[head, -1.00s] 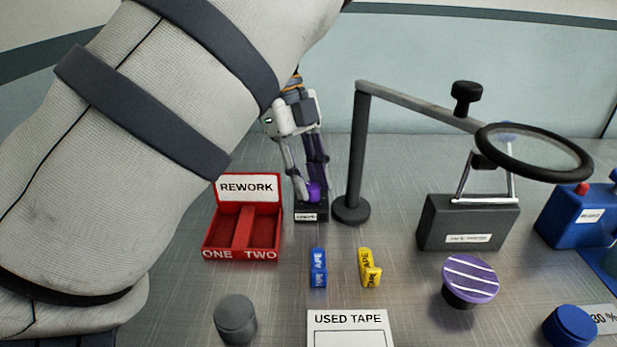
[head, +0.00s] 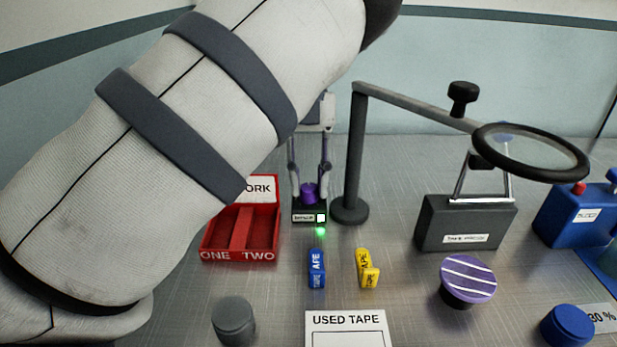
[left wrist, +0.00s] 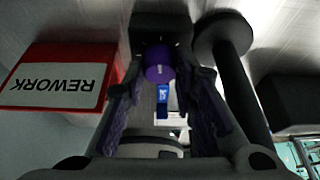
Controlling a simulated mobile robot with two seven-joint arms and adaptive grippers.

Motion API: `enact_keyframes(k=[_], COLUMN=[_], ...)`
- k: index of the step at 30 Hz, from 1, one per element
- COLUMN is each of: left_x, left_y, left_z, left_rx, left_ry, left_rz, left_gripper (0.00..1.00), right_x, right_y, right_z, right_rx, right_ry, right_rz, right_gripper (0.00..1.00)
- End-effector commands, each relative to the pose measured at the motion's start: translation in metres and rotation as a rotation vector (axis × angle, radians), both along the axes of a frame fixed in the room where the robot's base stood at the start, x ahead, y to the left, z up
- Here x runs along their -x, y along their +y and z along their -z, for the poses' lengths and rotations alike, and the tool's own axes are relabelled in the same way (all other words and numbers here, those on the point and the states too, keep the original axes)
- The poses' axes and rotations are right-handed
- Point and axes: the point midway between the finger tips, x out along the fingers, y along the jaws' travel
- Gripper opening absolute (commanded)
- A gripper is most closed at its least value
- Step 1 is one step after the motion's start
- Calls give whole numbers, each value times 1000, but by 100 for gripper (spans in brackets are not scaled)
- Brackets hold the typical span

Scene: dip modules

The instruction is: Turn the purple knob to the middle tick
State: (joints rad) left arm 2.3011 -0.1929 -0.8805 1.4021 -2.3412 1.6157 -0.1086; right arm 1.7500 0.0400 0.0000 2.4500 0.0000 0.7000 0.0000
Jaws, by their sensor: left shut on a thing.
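The purple knob (head: 308,193) sits on a small dark box (head: 301,218) at the back of the table, beside the red rework tray. A bright indicator with a green glow shows at the box's front right corner. My left gripper (head: 309,186) reaches down from above with one finger on each side of the knob and is shut on it. In the left wrist view the knob (left wrist: 158,65) lies between the fingertips. Small pale ticks show faintly around it, but I cannot tell which one it points to. My right gripper is not in view.
The red rework tray (head: 269,215) stands close on the left. The magnifier's post (head: 355,150) stands close on the right. Blue tape (head: 317,268) and yellow tape (head: 367,268) lie in front. A purple striped knob-like item (head: 468,278) stands at the right.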

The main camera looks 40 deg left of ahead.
Motion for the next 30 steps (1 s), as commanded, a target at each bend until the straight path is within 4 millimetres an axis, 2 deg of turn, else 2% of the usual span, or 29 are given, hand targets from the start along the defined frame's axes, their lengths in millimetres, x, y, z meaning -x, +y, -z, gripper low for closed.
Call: enact_keyframes(k=[18,19,21,30], left_x=[0,0,0,0], left_y=[0,0,0,0], left_z=[0,0,0,-1], left_rx=[-1,-1,0,-1], left_ry=[1,1,0,0], left_rz=[39,39,39,38], left_gripper=[0,28,43,44], right_x=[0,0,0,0], right_y=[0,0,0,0], right_z=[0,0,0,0], right_rx=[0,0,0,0], right_ry=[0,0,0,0], right_rz=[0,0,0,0], right_gripper=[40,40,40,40])
